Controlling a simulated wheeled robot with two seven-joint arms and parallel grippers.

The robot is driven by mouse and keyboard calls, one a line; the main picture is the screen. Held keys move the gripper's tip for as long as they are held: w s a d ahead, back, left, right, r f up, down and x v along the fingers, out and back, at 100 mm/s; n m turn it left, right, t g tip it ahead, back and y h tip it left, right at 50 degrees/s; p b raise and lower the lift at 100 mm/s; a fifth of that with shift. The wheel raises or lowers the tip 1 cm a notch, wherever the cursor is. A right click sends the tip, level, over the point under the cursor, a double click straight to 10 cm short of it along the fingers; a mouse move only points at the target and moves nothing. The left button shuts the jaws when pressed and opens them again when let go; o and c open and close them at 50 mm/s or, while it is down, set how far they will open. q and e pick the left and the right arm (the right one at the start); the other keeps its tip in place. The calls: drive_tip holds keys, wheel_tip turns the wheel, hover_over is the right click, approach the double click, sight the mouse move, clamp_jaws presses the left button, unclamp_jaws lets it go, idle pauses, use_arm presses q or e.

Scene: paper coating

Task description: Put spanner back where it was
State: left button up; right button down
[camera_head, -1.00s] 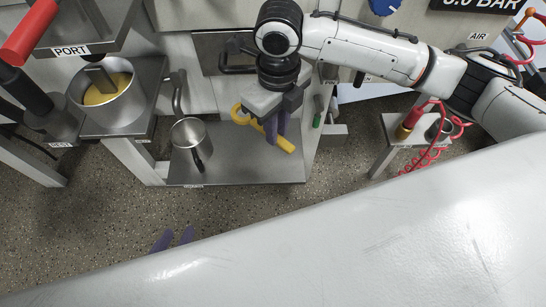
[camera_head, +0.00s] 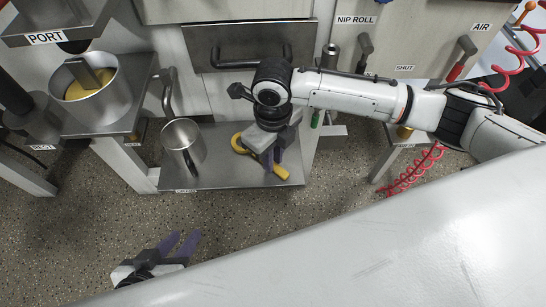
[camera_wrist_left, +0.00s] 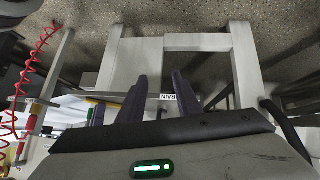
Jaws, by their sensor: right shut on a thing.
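The yellow spanner (camera_head: 281,173) shows in the head view over the right part of the low metal shelf (camera_head: 225,176). Its ring end is at the left and its other end points down and right. My right gripper (camera_head: 271,160) is shut on the spanner, pointing down and hiding its middle. I cannot tell whether the spanner touches the shelf. My left gripper (camera_head: 180,243) is open and empty, low over the floor in front of the shelf. Its two dark fingers stand apart in the left wrist view (camera_wrist_left: 161,92).
A metal jug (camera_head: 183,145) stands at the shelf's left. A pot (camera_head: 92,94) with yellow contents sits on a higher ledge at the left. A drawer front with a handle (camera_head: 238,64) is behind my right gripper. A red coiled hose (camera_head: 420,168) hangs at the right.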

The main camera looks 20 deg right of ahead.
drive_tip(key=c, duration=1.7)
unclamp_jaws()
drive_tip(key=shift+f, duration=0.15)
drive_tip(key=shift+o, duration=0.2)
